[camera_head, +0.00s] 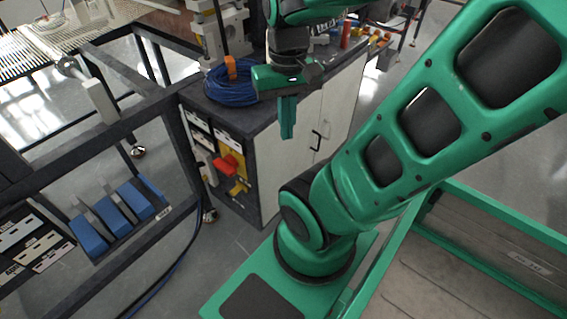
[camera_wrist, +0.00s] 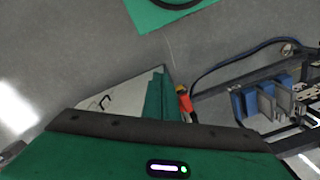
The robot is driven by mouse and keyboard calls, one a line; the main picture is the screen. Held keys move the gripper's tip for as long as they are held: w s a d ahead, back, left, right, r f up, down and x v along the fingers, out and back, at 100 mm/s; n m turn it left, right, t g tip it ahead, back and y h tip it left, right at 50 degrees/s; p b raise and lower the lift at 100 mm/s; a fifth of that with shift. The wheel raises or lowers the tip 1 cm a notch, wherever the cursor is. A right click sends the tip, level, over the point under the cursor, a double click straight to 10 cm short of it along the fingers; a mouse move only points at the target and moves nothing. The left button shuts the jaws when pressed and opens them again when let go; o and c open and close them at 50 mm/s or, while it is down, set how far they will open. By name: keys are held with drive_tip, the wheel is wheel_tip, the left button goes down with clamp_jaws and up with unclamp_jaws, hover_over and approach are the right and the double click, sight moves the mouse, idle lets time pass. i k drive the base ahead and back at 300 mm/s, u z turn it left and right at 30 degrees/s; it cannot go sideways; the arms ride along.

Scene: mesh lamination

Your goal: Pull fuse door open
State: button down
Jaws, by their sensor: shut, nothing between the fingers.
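A dark cabinet (camera_head: 226,116) stands in the middle of the head view, with pale doors (camera_head: 288,150) on its front and a black handle (camera_head: 317,141). On its left end is a panel of white switch units (camera_head: 199,122) with a red switch (camera_head: 229,166) on a yellow plate (camera_head: 239,186). Which part is the fuse door I cannot tell. My gripper (camera_head: 287,136) is shut and empty, pointing down in front of the cabinet's top edge, apart from the handle. The wrist view shows my gripper (camera_wrist: 158,97), a pale door (camera_wrist: 118,101) and the red switch (camera_wrist: 186,102).
A coil of blue cable (camera_head: 230,88) lies on the cabinet top beside an orange piece (camera_head: 230,66). A dark frame at left holds blue blocks (camera_head: 113,212) and more switch units (camera_head: 33,243). A cable runs along the floor near it. Grey floor (camera_head: 232,232) is open before the cabinet.

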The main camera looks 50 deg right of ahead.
sight(278, 161)
drive_tip(key=u, duration=0.3)
drive_tip(key=k, duration=1.4)
drive_tip(key=z, duration=0.5)
drive_tip(key=i, duration=1)
drive_tip(key=u, duration=0.05)
